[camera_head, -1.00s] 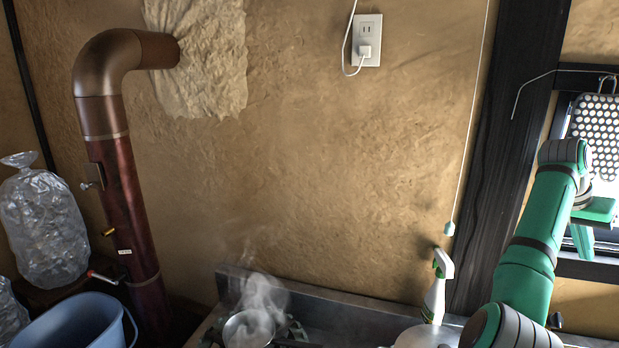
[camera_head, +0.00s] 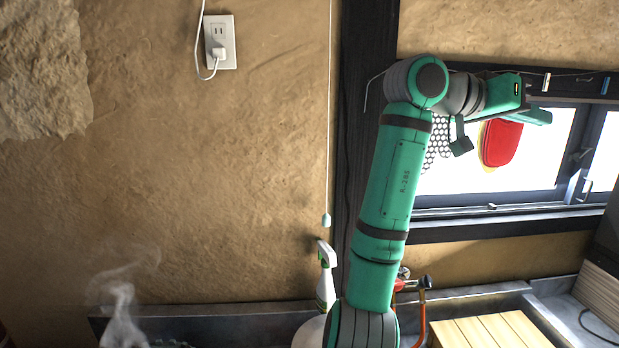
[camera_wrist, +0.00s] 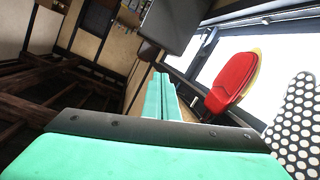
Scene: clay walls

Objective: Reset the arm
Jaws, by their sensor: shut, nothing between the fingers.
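My green arm rises through the right half of the head view and bends right at its top. My gripper (camera_head: 537,115) extends to the right in front of the window, level with its upper part. In the wrist view my gripper (camera_wrist: 161,97) shows two green fingers lying together, with nothing between them. A red oven mitt (camera_head: 500,142) hangs just below and left of the fingertips in the head view. It also shows to the right of the fingers in the wrist view (camera_wrist: 232,82), apart from them.
A dotted white-and-black item (camera_wrist: 297,125) hangs beside the mitt. A spray bottle (camera_head: 326,283) stands left of my arm, with steam (camera_head: 120,315) further left. A slatted wooden board (camera_head: 490,331) lies below right. The clay wall holds an outlet (camera_head: 220,42).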

